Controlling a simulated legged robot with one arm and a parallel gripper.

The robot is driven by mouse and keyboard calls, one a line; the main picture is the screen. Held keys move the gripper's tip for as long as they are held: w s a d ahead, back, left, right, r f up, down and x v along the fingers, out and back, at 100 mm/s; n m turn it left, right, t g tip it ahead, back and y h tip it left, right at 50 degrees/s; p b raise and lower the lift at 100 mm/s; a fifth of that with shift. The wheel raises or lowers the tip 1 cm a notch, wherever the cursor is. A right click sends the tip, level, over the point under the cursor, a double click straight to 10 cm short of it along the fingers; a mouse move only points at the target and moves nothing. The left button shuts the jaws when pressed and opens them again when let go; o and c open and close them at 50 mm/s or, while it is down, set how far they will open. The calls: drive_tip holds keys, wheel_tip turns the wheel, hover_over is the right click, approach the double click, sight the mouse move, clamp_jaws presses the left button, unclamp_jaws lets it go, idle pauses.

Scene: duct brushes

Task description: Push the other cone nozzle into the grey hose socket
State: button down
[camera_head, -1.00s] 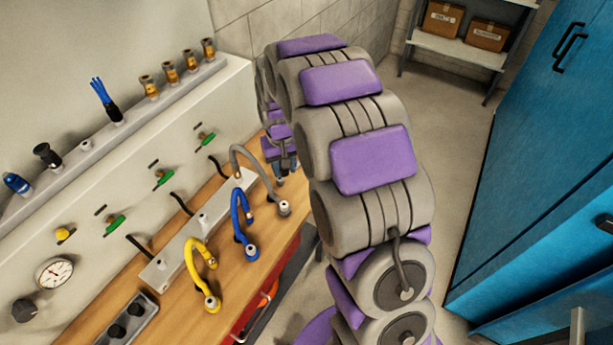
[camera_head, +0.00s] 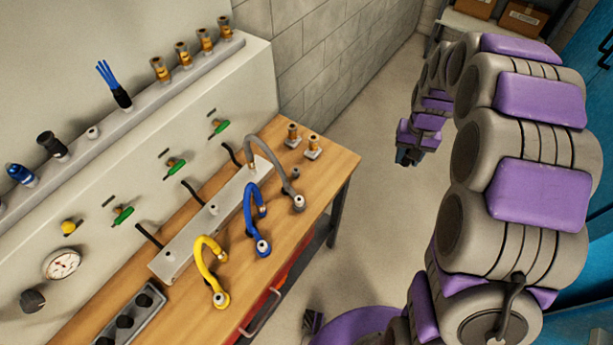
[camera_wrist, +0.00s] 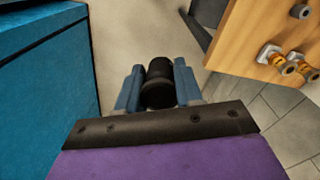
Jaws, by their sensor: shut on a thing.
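My gripper (camera_head: 405,157) is beyond the bench's right end, over the floor. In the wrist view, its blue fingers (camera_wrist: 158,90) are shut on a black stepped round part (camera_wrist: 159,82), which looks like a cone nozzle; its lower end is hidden. A similar black nozzle (camera_head: 52,145) stands on the wall ledge. The grey hose (camera_head: 268,158) arches over the bench, with a pale grey socket (camera_head: 298,202) near the front edge. The held part is well apart from this socket.
Blue (camera_head: 254,205) and yellow (camera_head: 206,250) hoses stand left of the grey one. Two brass-coloured fittings (camera_head: 292,137) (camera_head: 313,148) stand at the bench's far right corner. The ledge holds a blue brush (camera_head: 115,86), several brass fittings (camera_head: 183,54) and a bare peg (camera_head: 93,132). Floor (camera_head: 365,215) right of the bench is clear.

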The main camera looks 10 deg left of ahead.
drive_tip(key=shift+a, duration=0.15)
drive_tip(key=shift+a+n, duration=0.3)
drive_tip(key=s+a+f+n+p, duration=0.2)
drive_tip(key=s+a+n, duration=0.1)
drive_tip(key=a+n, duration=0.5)
drive_tip(key=s+a+f+n+p, duration=0.2)
drive_tip(key=s+a+n, duration=0.1)
drive_tip(key=a+n, duration=0.6)
drive_tip(key=s+a+f+n+p, duration=0.2)
drive_tip(key=a+n, duration=0.7)
drive_tip(key=n, duration=0.5)
drive_tip(key=shift+s, duration=0.9)
drive_tip(key=shift+f, duration=0.2)
drive_tip(key=shift+f+b, duration=0.8)
drive_tip(key=shift+f, duration=1.95)
drive_tip(key=shift+p, duration=0.35)
